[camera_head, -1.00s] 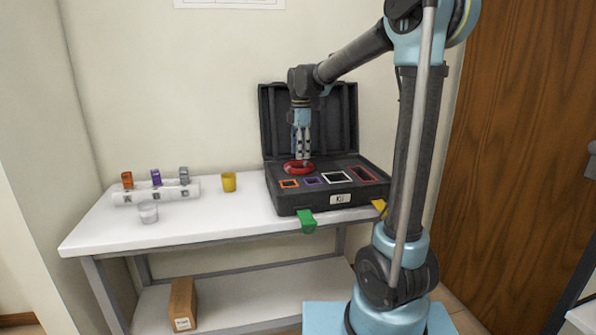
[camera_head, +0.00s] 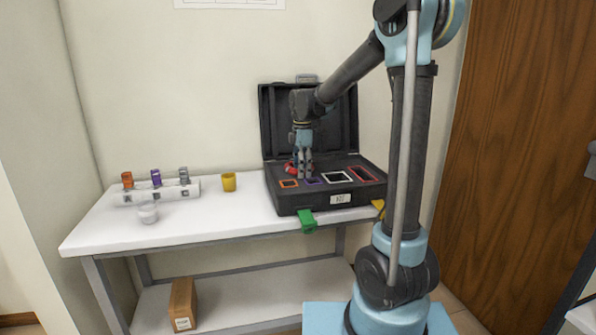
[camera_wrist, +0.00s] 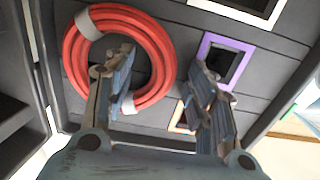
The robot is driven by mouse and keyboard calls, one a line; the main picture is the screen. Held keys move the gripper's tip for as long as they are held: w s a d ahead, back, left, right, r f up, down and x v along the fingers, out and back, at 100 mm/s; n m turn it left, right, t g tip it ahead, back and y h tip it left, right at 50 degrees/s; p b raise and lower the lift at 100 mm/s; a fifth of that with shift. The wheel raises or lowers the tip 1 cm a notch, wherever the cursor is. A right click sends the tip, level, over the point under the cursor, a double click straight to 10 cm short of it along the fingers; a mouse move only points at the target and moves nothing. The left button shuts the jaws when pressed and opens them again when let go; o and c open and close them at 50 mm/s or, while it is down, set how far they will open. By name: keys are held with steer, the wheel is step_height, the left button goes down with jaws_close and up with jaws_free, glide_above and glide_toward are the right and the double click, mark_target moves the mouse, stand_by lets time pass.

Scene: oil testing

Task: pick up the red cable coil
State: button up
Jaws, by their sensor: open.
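The red cable coil (camera_wrist: 165,62) lies in the open black case, bound with pale bands. In the head view the coil (camera_head: 290,168) is partly hidden behind my gripper (camera_head: 304,174). In the wrist view my gripper (camera_wrist: 163,82) is open, its fingers apart with nothing held. Its left finger overlaps the coil's open middle and lower part. Its right finger is outside the ring, over the area by the purple-framed slot (camera_wrist: 204,50). I cannot tell whether a finger touches the coil.
The case (camera_head: 300,201) stands on a white table (camera_head: 215,215), its lid (camera_head: 343,120) upright behind my gripper. Orange, white and red framed slots lie in the case.

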steer(key=c, duration=1.2)
steer(key=shift+r, duration=0.15)
step_height(320, 180, up, 10)
steer(key=shift+f, duration=0.1)
